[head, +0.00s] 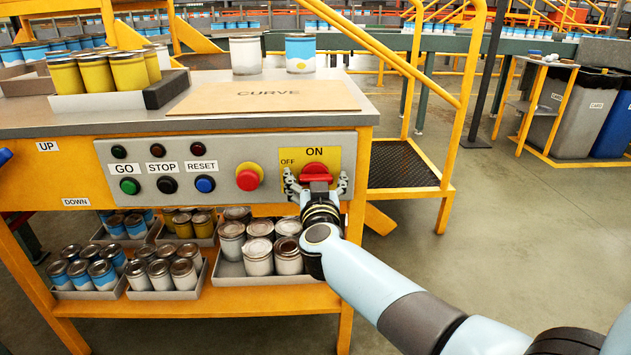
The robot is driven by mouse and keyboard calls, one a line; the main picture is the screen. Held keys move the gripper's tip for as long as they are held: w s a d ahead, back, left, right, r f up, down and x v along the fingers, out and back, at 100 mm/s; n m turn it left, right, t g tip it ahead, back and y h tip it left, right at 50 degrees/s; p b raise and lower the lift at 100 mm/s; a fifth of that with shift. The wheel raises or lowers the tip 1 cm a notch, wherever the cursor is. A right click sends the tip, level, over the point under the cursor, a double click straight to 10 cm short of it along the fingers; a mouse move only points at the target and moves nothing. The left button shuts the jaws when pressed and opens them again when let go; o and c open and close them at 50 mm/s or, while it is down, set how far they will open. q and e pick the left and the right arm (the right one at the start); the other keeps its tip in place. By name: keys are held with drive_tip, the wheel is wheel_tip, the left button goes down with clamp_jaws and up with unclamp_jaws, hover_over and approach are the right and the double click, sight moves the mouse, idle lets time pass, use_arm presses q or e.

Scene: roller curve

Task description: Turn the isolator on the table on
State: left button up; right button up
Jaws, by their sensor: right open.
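The isolator (315,169) is a red rotary handle on a yellow plate at the right end of the grey control panel on the table's front. The plate reads ON above the handle and OFF at its upper left. The red handle's lower part hangs toward my right gripper (316,186). My right gripper is open, with one finger on each side of the handle's lower end. I cannot tell whether the fingers touch it. The handle's exact angle is partly hidden by the gripper. My left gripper is not in view.
The panel (220,158) also carries GO, STOP and RESET buttons and a red emergency button (248,177) left of the isolator. Cans stand on the table (390,104) and shelf below (190,298). A yellow-railed step (402,165) stands right of the table.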

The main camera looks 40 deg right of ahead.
drive_tip(key=shift+c, duration=0.2)
drive_tip(key=c, duration=1.1)
